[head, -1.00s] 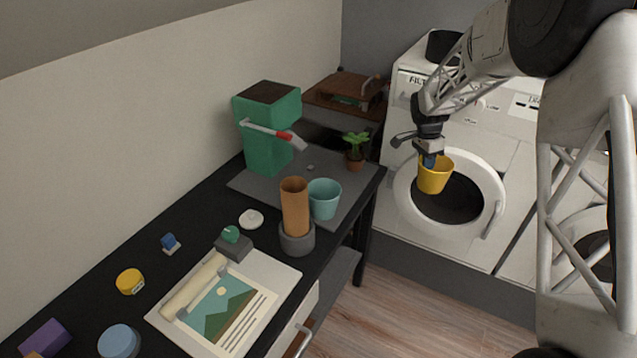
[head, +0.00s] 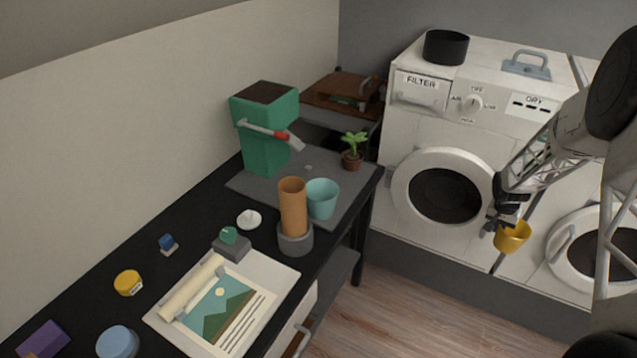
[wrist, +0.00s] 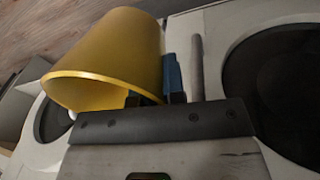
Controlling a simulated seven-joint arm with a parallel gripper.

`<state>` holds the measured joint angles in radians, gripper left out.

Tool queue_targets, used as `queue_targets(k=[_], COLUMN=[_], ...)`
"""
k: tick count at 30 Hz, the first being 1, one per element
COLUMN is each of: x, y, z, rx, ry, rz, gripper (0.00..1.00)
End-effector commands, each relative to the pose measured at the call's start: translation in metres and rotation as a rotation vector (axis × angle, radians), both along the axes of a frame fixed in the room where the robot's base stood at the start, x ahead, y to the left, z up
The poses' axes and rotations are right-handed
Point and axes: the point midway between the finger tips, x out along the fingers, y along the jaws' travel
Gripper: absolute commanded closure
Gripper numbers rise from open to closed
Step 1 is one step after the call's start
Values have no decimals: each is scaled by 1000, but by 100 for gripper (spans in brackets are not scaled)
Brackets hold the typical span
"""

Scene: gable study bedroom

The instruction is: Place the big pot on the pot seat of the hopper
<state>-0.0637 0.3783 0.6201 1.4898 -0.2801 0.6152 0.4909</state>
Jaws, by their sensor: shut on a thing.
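My gripper (head: 498,224) is shut on the wall of a yellow pot (head: 513,238), held in the air in front of the white machines, right of the table. In the wrist view the yellow pot (wrist: 115,45) fills the upper left, beside the blue finger pads (wrist: 172,78); no contents can be seen. The green hopper (head: 262,148) with a dark soil top stands at the table's back, its red-tipped chute or lever (head: 275,134) pointing right. A small grey disc (head: 309,168) lies on the mat near it; I cannot tell if this is the pot seat. A teal pot (head: 322,200) stands on the mat.
The grey mat (head: 248,186) lies on the black table (head: 192,220). A brown cylinder (head: 293,206) stands in a grey holder by the teal pot. A small potted plant (head: 352,152) stands at the mat's right corner. Floor between table and machines is clear.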

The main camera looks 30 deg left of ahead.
Motion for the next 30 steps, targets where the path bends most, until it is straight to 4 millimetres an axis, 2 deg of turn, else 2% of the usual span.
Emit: queue_targets(k=[1, 6, 10, 13, 20, 30], x=[-1, -4, -8, -10, -15, -25], y=[-16, -53, -76, -84, -71, -26], z=[-9, -32, -46, -51, -45, -20], rx=[0, 1, 0, 0, 1, 1], ry=[3, 1, 1, -1, -2, -2], rz=[19, 99, 163, 219, 375, 695], gripper=[100, 100, 100, 100, 100, 100])
